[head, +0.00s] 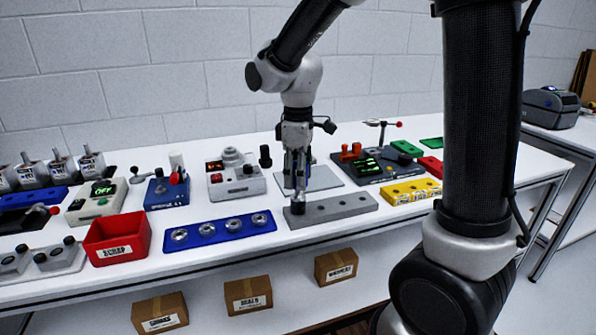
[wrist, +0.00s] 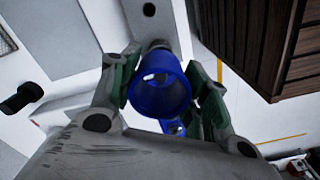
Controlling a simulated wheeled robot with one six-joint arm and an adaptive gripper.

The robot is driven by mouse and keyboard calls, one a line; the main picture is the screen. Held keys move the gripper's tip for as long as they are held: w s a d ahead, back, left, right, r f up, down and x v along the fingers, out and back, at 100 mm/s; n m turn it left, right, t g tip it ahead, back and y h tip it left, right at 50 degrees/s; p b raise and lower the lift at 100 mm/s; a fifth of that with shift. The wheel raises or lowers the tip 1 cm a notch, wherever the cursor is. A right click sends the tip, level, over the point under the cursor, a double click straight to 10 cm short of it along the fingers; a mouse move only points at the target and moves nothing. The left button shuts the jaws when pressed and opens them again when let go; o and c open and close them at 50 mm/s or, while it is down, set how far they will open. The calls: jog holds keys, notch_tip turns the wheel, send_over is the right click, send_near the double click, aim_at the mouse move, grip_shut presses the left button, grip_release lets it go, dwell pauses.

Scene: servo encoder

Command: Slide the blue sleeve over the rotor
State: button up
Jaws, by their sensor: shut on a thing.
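My gripper (head: 296,186) points down over the left end of a grey block (head: 345,206). In the wrist view its green-padded fingers (wrist: 163,88) are shut on the blue sleeve (wrist: 160,97), a hollow tube with its open end facing the camera. A dark round part (wrist: 158,45) shows just beyond the sleeve on the grey block; it may be the rotor, but I cannot tell. A dark stub also shows at the block's left end in the head view (head: 298,207). Whether the sleeve is around or above it is hidden.
A blue tray (head: 205,236) with several metal rings lies left of the block, and a red scrap bin (head: 118,252) farther left. A yellow block (head: 412,192) stands to the right. A grey plate (head: 322,180) lies behind. Cardboard boxes (head: 248,296) sit below the table.

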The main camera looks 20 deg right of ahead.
jog(key=shift+f, duration=0.45)
jog(key=shift+f, duration=0.25)
jog(key=shift+f, duration=0.7)
jog(key=shift+f, duration=0.2)
jog(key=shift+f, duration=0.75)
jog(key=o, duration=1.2)
